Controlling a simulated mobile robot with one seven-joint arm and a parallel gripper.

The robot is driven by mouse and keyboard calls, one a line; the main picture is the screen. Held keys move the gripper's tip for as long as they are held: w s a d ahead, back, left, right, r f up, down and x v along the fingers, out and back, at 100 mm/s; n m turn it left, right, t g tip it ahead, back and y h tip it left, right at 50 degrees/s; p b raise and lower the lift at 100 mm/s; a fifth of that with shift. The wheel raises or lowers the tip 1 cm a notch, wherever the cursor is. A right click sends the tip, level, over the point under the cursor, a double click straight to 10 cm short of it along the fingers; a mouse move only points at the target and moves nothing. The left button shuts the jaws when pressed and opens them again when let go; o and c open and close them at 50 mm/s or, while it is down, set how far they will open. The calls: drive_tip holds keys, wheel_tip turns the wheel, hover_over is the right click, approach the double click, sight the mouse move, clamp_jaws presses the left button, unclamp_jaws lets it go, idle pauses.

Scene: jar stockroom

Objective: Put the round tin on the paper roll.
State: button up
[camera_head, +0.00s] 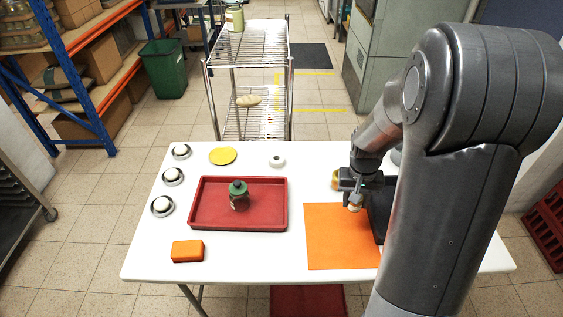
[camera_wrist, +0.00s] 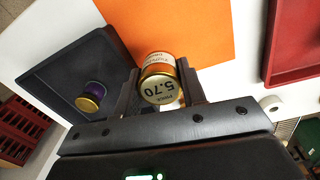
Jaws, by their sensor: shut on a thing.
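The paper roll (camera_head: 277,161) is a small white ring with a dark centre, on the white table beyond the red tray and left of my gripper. It also shows at the right of the wrist view (camera_wrist: 271,105). Its top looks bare.
The red tray (camera_head: 200,219) holds a green-lidded jar (camera_head: 238,196). The orange mat (camera_head: 335,245) looks clear. A yellow disc (camera_head: 222,156), several silver-rimmed round things and an orange block (camera_head: 187,251) lie further left.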

drive_tip(key=w+a+r, duration=0.1)
drive_tip(key=w+a, duration=0.1)
drive_tip(key=w, duration=0.6)
drive_tip(key=w+a, duration=0.3)
drive_tip(key=w, duration=0.5)
hover_over(277, 158)
wheel_tip(277, 158, down, 6)
drive_tip(key=shift+f, duration=0.15)
drive_tip(key=shift+a+f, duration=0.1)
drive_tip(key=shift+f, duration=1.9)
drive_tip(key=shift+f, duration=0.1)
drive_tip(key=o, duration=1)
